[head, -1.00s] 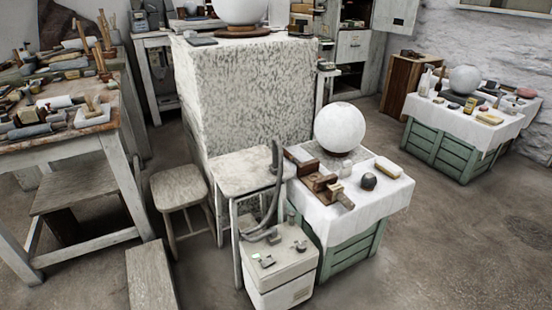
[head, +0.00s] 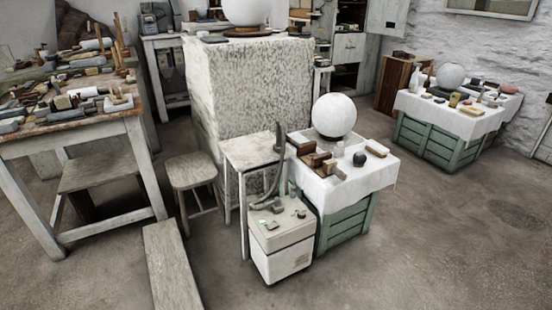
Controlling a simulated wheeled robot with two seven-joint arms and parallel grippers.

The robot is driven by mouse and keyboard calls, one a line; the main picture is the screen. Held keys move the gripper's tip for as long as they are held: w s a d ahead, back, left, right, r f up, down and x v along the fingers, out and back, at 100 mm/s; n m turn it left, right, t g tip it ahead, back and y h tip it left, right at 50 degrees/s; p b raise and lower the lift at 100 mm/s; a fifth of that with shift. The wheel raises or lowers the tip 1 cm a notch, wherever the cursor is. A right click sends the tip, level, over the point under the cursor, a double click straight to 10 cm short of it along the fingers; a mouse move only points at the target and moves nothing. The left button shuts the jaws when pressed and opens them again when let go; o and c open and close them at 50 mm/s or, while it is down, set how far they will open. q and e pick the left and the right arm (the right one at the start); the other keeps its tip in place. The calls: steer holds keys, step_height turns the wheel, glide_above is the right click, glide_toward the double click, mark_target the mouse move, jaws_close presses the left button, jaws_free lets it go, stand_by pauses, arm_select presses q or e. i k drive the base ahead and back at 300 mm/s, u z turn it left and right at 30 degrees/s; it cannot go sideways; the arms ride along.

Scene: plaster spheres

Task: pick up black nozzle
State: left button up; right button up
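A dark grey curved hose (head: 272,178) rises from the top of a small white cabinet-like unit (head: 281,254). Its upper end, a narrow dark piece (head: 279,138), stands upright beside a small pale table and may be the black nozzle; at this size I cannot tell for sure. A dark round object (head: 359,159) lies on the white cloth to the right. Neither of my grippers shows in the head view.
A cloth-covered green crate (head: 345,222) with a white sphere (head: 334,115) stands right of the unit. A stool (head: 191,171), bench (head: 171,268) and cluttered workbench (head: 75,140) are at left. Open floor (head: 430,255) lies at the right front.

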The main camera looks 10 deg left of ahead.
mark_target(277, 147)
steer(key=u, duration=0.6)
steer(key=k, duration=0.25)
steer(key=z, duration=1.95)
steer(key=i, duration=1.35)
steer(key=u, duration=0.7)
steer(key=i, duration=0.9)
steer(key=u, duration=0.8)
